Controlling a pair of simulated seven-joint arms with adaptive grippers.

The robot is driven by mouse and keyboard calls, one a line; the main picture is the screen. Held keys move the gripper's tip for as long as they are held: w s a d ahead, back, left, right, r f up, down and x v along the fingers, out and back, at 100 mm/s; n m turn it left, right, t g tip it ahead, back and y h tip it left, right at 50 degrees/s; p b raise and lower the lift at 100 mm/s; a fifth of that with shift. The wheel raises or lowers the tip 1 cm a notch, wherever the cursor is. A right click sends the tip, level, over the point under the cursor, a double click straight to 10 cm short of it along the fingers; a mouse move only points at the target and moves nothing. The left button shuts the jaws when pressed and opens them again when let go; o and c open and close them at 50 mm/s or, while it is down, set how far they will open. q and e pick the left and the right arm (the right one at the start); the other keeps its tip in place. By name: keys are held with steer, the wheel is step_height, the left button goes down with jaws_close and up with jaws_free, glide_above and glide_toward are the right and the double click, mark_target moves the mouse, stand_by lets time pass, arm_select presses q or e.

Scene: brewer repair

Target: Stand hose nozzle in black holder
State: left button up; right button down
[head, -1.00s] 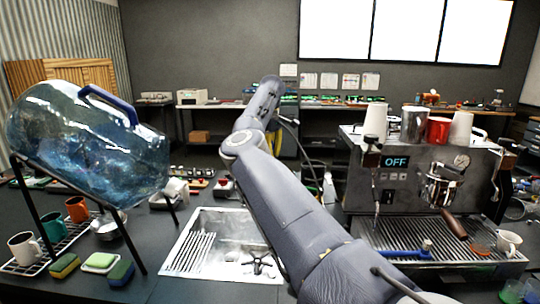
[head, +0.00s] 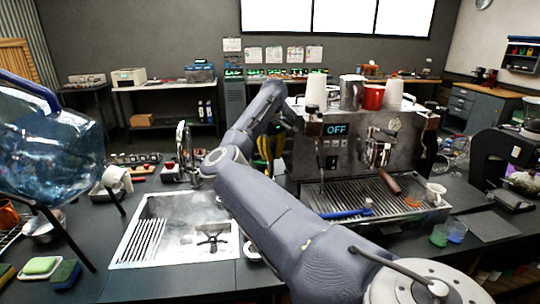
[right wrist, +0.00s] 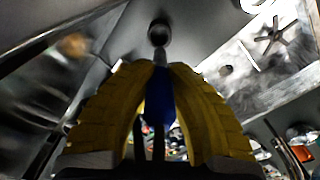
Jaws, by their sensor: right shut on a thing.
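In the right wrist view, my right gripper (right wrist: 158,72) has its yellow fingers shut on a blue piece (right wrist: 158,100) with a grey tip, which looks like the hose nozzle. A dark round ring (right wrist: 159,32), apparently the black holder, lies just beyond the tip. I cannot tell whether the tip touches it or is in it. In the head view my right arm reaches over the counter between sink and espresso machine. Yellow parts (head: 262,150) that may be its fingers show partly behind the arm. The holder is not clear there. My left gripper is not in view.
A steel sink (head: 150,212) lies left of my right arm. The espresso machine (head: 345,160) stands right of it, with a blue-handled brush (head: 345,213) on its drip tray. A large blue water jug (head: 50,150) on a stand is at the left.

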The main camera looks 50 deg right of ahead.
mark_target(272, 164)
steer(key=shift+s+d, duration=0.1)
steer(key=shift+d, duration=0.05)
steer(key=shift+f, duration=4.85)
steer(key=shift+f, duration=0.45)
steer(key=c, duration=0.7)
jaws_free()
steer(key=shift+r, duration=3.5)
